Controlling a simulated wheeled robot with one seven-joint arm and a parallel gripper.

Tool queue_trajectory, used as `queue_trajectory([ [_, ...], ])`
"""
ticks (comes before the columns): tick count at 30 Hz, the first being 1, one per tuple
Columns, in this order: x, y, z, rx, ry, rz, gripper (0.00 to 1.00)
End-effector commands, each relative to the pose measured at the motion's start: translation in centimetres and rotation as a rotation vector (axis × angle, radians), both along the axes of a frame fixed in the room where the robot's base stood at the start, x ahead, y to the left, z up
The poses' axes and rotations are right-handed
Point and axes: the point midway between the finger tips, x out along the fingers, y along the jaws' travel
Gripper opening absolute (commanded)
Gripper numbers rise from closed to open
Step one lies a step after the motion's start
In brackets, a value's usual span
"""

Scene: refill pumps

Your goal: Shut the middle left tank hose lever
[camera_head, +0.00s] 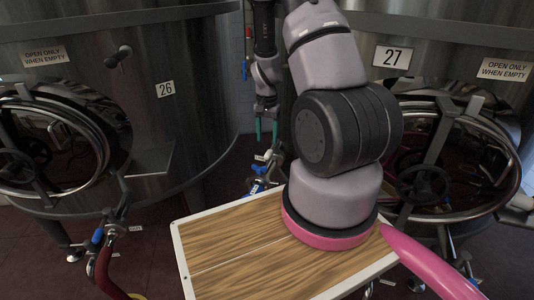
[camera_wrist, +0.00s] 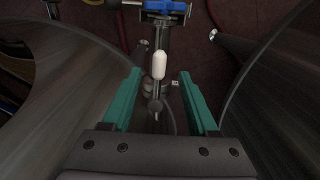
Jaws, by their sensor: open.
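My gripper (camera_head: 266,128) hangs in the gap between tanks 26 and 27, its two teal fingers pointing down. In the wrist view my gripper (camera_wrist: 160,74) is open, the fingers wide apart. A lever with a white tip (camera_wrist: 159,65) lies in line with the gap between the fingers, with neither finger on it. It is on a metal pipe fitting. A blue valve handle (camera_wrist: 165,6) is beyond it at the top edge. In the head view blue-handled fittings (camera_head: 258,169) show below my gripper, small and partly hidden by the wooden board. I cannot tell which lever the task names.
Steel tank 26 (camera_head: 190,120) stands left and tank 27 (camera_head: 440,75) right, leaving a narrow gap. Another blue-handled valve (camera_head: 97,237) with a red hose (camera_head: 104,272) sits under tank 26. The tank walls also flank my gripper in the wrist view.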

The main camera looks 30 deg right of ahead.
Motion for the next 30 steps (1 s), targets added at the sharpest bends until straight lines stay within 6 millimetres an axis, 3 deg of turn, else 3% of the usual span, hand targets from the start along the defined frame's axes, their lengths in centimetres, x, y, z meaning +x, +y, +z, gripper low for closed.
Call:
queue_trajectory([
  [3, -0.2, 0.0, -2.6, 0.002, 0.005, -0.002, 0.60],
  [10, -0.1, 0.0, -6.1, 0.001, 0.002, -0.001, 0.60],
  [15, 0.0, 0.0, -7.2, 0.000, 0.000, -0.001, 0.60],
  [23, 0.0, 0.0, -7.4, 0.001, -0.001, 0.000, 0.60],
  [24, 0.0, 0.0, -7.4, 0.001, -0.001, 0.000, 0.56],
  [28, 0.0, 0.0, -7.4, 0.001, -0.001, 0.000, 0.06],
  [29, 0.0, 0.0, -7.4, 0.001, -0.001, 0.000, 0.00],
  [30, 0.0, 0.0, -7.4, 0.001, -0.001, 0.000, 0.00],
])
